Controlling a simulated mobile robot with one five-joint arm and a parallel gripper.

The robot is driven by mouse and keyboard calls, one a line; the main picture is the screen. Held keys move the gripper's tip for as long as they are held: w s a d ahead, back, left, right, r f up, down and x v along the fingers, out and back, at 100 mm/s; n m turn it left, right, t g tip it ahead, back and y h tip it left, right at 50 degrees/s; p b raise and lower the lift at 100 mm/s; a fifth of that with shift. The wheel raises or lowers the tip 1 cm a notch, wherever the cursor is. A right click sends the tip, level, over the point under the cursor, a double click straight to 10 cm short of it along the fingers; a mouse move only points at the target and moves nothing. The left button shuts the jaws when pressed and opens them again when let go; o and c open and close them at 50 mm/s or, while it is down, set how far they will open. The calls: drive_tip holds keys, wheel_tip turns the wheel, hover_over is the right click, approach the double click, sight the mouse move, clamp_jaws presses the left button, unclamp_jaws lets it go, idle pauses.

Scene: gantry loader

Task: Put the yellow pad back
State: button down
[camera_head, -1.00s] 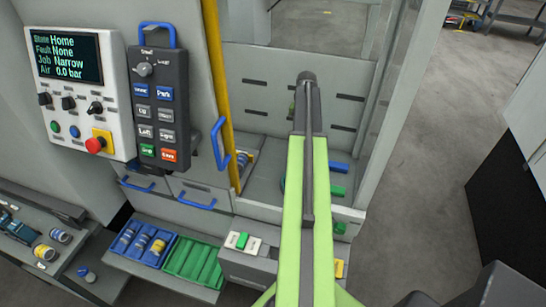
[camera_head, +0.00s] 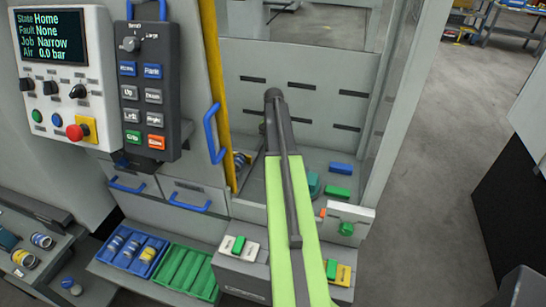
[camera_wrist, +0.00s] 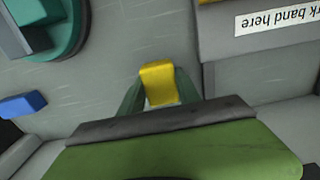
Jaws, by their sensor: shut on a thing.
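The yellow pad (camera_wrist: 157,84) is between the two fingers of my gripper (camera_wrist: 160,92) in the wrist view. My gripper is shut on it, and it hangs over a grey surface; I cannot tell whether it touches that surface. In the head view my green arm reaches into the grey bay, and both the gripper and the held pad are hidden there. A blue pad (camera_head: 341,168) and a green pad (camera_head: 338,193) lie on the bay floor, right of my arm. A blue block (camera_wrist: 22,105) also shows at the left of the wrist view.
A teal round fixture (camera_wrist: 70,35) stands upper left in the wrist view, and a grey labelled block (camera_wrist: 255,65) stands right. A yellow door edge (camera_head: 217,100) bounds the bay on the left. A blue tray (camera_head: 97,256) and a green tray (camera_head: 188,272) sit below.

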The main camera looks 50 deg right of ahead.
drive_tip(key=shift+f, duration=0.7)
drive_tip(key=c, duration=0.8)
unclamp_jaws()
drive_tip(key=shift+c, duration=0.2)
drive_tip(key=shift+r, duration=0.1)
wheel_tip(320, 180, up, 12)
drive_tip(key=p, duration=1.2)
drive_tip(key=shift+r, duration=0.2)
drive_tip(key=shift+f, duration=0.1)
